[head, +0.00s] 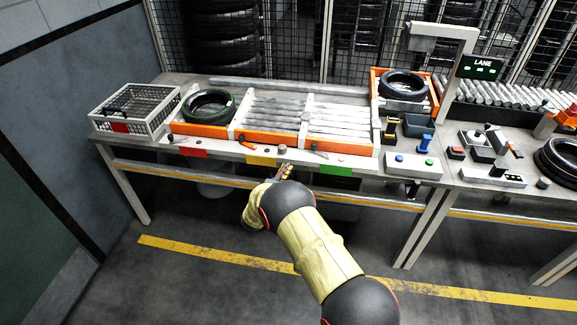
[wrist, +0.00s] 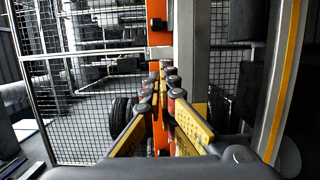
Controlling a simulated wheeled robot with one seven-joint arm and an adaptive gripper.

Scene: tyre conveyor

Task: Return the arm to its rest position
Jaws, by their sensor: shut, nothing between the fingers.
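My arm, in pale yellow covers with dark joints, reaches up from the lower right of the head view. My gripper (head: 286,170) is in front of the conveyor table's front edge (head: 227,153), near the yellow marker. Whether it touches the edge I cannot tell. In the wrist view the two yellow-padded fingers of my gripper (wrist: 160,90) come together at the tips, with nothing held between them.
A tyre (head: 208,104) lies at the left of the roller bed, and another tyre (head: 403,85) sits in an orange-sided holder at the back right. A white wire basket (head: 133,108) stands at the table's left end. Floor in front of the table is clear.

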